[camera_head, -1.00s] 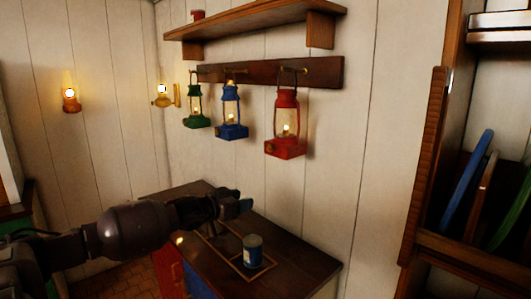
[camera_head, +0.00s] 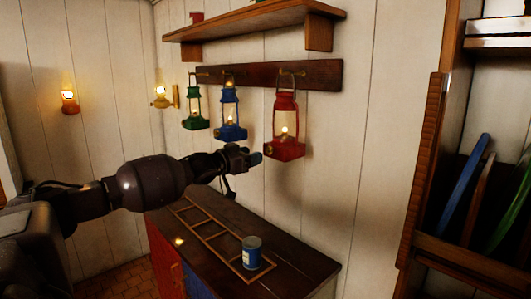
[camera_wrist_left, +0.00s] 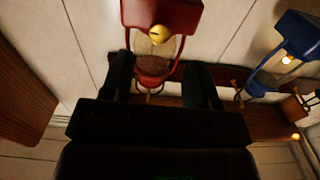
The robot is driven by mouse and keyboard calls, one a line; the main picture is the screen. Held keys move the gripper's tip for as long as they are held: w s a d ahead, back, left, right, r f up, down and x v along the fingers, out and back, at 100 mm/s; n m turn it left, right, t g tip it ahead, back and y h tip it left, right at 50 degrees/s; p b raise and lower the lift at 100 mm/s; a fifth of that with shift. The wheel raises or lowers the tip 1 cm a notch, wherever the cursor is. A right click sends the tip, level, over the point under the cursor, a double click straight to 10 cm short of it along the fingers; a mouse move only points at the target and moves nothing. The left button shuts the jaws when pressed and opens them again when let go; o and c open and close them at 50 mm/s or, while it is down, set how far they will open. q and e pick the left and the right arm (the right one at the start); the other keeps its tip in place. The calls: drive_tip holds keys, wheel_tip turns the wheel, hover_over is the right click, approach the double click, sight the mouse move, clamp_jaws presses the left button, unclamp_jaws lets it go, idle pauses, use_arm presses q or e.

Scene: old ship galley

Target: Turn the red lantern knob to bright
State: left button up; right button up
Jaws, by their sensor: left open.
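The red lantern (camera_head: 286,150) hangs from a hook on the wall board, rightmost of three lanterns, with a small flame glowing inside. In the left wrist view the red lantern (camera_wrist_left: 185,14) appears upside down, and its round yellow knob (camera_wrist_left: 160,34) with a dark slot shows on its base. My left gripper (camera_head: 250,157) is just left of the red lantern's base in the head view. In the wrist view the open left gripper (camera_wrist_left: 160,78) has one finger on each side of the lantern's picture, with the knob beyond the fingertips. Nothing is held. My right gripper is not in view.
A blue lantern (camera_head: 231,131) and a green lantern (camera_head: 195,122) hang to the left on the same board (camera_head: 325,74). A shelf (camera_head: 250,22) juts out above. Below stands a dark counter (camera_head: 215,255) with a blue can (camera_head: 252,252). A plate rack is at right.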

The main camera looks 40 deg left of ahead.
sight(268, 150)
use_arm(q)
drive_tip(key=shift+w+d+p, duration=0.15)
drive_tip(key=shift+w, duration=1.5)
drive_tip(key=shift+w+d+p, duration=0.15)
drive_tip(key=shift+w, duration=1.5)
